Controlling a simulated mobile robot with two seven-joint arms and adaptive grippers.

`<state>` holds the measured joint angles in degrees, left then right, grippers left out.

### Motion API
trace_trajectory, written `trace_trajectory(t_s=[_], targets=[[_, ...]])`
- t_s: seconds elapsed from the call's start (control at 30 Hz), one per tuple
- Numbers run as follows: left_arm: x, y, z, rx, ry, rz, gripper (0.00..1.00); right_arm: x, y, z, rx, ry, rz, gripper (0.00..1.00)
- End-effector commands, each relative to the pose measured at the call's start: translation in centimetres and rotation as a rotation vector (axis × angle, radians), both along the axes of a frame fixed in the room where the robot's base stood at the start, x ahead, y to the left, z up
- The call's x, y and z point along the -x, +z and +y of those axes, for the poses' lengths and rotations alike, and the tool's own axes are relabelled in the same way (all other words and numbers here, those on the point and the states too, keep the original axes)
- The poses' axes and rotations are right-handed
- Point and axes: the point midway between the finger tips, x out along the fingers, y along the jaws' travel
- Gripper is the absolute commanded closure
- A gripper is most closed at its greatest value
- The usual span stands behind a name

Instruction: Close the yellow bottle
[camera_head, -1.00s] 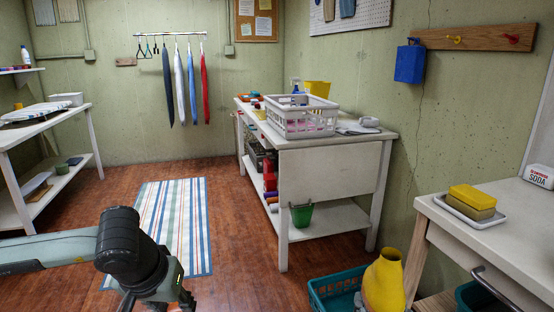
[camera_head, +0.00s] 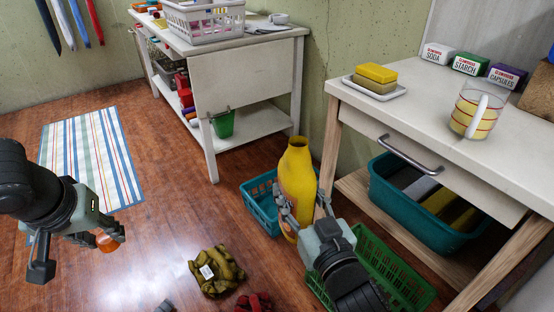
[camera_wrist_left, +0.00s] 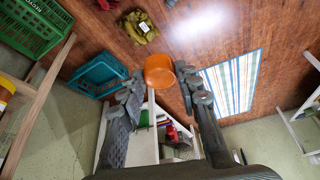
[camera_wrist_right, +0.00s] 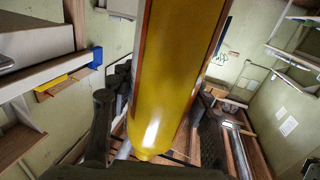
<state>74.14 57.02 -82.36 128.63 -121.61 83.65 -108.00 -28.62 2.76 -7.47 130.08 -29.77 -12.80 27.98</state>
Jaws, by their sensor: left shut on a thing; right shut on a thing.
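The yellow bottle (camera_head: 297,178) is upright, its neck bare and pointing up, with no cap on it. My right gripper (camera_head: 304,212) is shut on the bottle's body. The bottle fills the middle of the right wrist view (camera_wrist_right: 172,75) between the fingers. My left gripper (camera_head: 84,248) is shut on an orange cap (camera_head: 109,242), far to the left of the bottle. The cap also shows between the fingertips in the left wrist view (camera_wrist_left: 159,71).
A teal basket (camera_head: 257,198) and a green crate (camera_head: 400,262) stand beside the bottle. The worktable (camera_head: 440,105) is close on the right. Olive cloth (camera_head: 215,270) and a red item (camera_head: 254,301) lie on the floor. Open floor separates the grippers.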

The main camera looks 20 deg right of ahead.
Motion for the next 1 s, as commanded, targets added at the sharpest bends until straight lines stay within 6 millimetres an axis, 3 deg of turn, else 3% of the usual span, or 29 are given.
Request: trace_trajectory(t_s=[0.7, 1.0], targets=[[0.0, 0.0, 0.0, 0.000, 0.000, 0.000, 0.76, 1.7, 1.2, 11.7, 0.004, 0.608, -0.007, 1.00], [0.0, 0.0, 0.0, 0.000, 0.000, 0.000, 0.76, 2.0, 1.2, 13.0, 0.001, 0.675, -0.003, 1.00]])
